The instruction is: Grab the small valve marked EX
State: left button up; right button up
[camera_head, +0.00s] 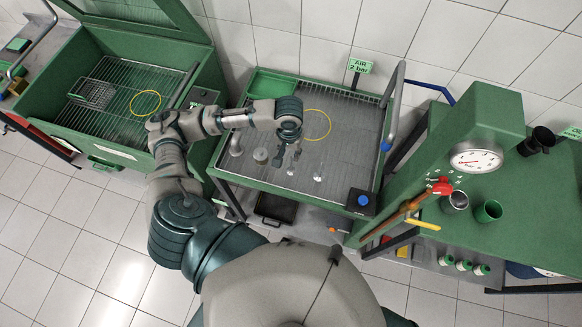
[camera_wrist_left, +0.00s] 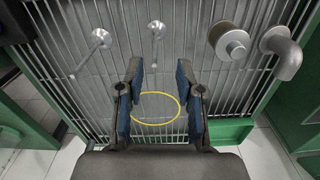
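Two small metal valves with round heads and thin stems lie on the wire grating. In the left wrist view one valve (camera_wrist_left: 100,38) is at upper left and the other valve (camera_wrist_left: 157,30) is at top middle; one valve (camera_head: 318,177) also shows in the head view. I cannot read an EX mark on either. My left gripper (camera_head: 287,156) is over the grated bench. In the left wrist view the left gripper (camera_wrist_left: 158,78) is open and empty, its blue-padded fingers apart, with the middle valve beyond the fingertips. My right gripper is not in view.
A round cylinder (camera_wrist_left: 232,43) and a pipe elbow (camera_wrist_left: 284,55) stand beside the valves. A yellow ring (camera_wrist_left: 156,94) marks the grating. The bench (camera_head: 341,204) has a raised rim and a blue-button box (camera_head: 362,201). A green washer cabinet (camera_head: 70,125) is left, a gauge press (camera_head: 475,157) right.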

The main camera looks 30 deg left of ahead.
aim_at(291, 169)
pick_arm(q)
jog(key=f, duration=0.6)
jog(key=shift+d+f, duration=0.3)
jog(key=shift+d, duration=0.05)
jog(key=shift+a, duration=0.15)
grip_shut()
